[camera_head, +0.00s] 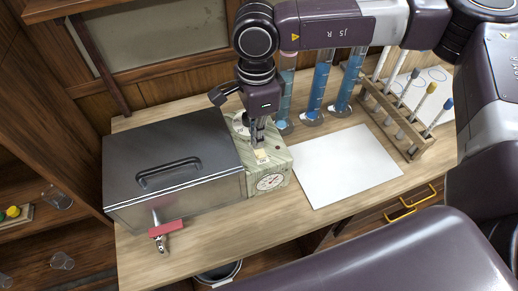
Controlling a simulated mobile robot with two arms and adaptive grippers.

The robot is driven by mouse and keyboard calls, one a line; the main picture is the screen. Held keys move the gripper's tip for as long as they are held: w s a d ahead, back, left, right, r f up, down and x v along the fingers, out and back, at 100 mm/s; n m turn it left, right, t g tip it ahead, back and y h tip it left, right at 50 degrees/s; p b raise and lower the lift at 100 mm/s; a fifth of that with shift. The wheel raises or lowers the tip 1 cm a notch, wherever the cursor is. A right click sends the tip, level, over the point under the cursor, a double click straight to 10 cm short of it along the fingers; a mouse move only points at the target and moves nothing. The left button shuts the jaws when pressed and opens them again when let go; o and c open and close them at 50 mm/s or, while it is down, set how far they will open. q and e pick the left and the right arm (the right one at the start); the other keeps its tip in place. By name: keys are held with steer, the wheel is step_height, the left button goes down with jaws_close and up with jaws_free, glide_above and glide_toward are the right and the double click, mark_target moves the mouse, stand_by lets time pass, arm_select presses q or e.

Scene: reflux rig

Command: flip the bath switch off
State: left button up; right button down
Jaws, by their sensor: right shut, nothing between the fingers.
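The bath is a grey metal box (205,150) with a black lid handle, standing on the left of the wooden bench. Against its right side is a pale green marbled control unit (285,158) with a round white dial on its front. A small cream-coloured patch (262,156) on the unit's top appears to be the switch; which way it is set cannot be told. My right gripper (257,142) is shut and empty, pointing down with its tips at or just above this patch. It hides part of the unit's top. My left gripper is not in view.
A white sheet (345,165) lies right of the unit. Blue-filled glass cylinders (318,85) stand behind it, close to my right arm. A wooden rack (400,122) with pipettes stands at the right. A red-handled tap (165,229) sticks out from the bath's front.

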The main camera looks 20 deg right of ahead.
steer(key=shift+f+b, duration=0.45)
steer(key=shift+r+p, duration=1.5)
steer(key=shift+r, duration=2.05)
